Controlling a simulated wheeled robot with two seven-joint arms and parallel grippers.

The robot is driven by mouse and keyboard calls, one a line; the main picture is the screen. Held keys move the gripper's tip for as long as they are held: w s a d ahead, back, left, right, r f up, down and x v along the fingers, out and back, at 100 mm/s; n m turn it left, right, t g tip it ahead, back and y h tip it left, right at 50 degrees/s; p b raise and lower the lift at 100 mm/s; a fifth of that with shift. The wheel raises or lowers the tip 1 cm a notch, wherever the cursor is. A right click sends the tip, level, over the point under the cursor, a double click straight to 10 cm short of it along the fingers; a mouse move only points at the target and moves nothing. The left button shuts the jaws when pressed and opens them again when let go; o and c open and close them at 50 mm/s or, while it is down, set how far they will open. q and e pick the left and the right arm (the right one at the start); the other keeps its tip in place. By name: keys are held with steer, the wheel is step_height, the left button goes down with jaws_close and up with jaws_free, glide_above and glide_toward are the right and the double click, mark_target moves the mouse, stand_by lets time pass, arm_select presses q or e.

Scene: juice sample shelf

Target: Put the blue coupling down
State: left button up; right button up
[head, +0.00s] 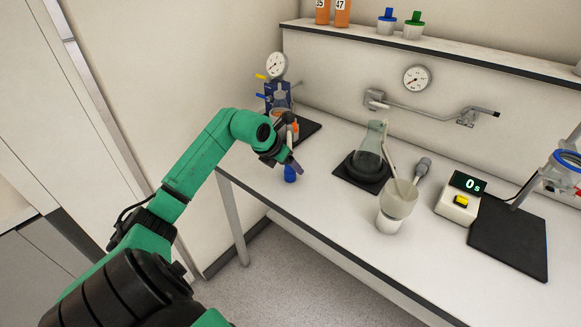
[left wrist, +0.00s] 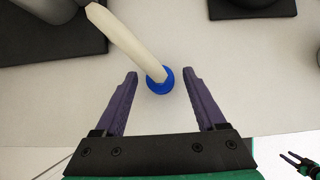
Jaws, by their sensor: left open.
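The blue coupling (head: 290,174) is on the white bench near its front left edge, just under my left gripper (head: 296,166). In the left wrist view the coupling (left wrist: 160,86) shows as a blue ring between the two purple fingers of my left gripper (left wrist: 160,74). There is a gap on both sides, so the gripper is open and not holding it. A pale tube (left wrist: 128,42) runs from the coupling up and left in that view; I cannot tell its tilt. My right gripper (left wrist: 288,160) shows small at the lower right of the left wrist view, fingers apart and empty.
A gauge stand (head: 277,66) is behind my left gripper. A flask (head: 368,150) on a black mat, a cup (head: 397,203) and a timer (head: 460,198) stand to the right. A wall shelf (head: 440,54) holds bottles.

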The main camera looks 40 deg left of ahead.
arm_select(q)
steer(key=b+v, duration=0.2)
steer(key=v, duration=0.8)
steer(key=shift+s+r, duration=0.15)
steer(key=shift+r, duration=0.05)
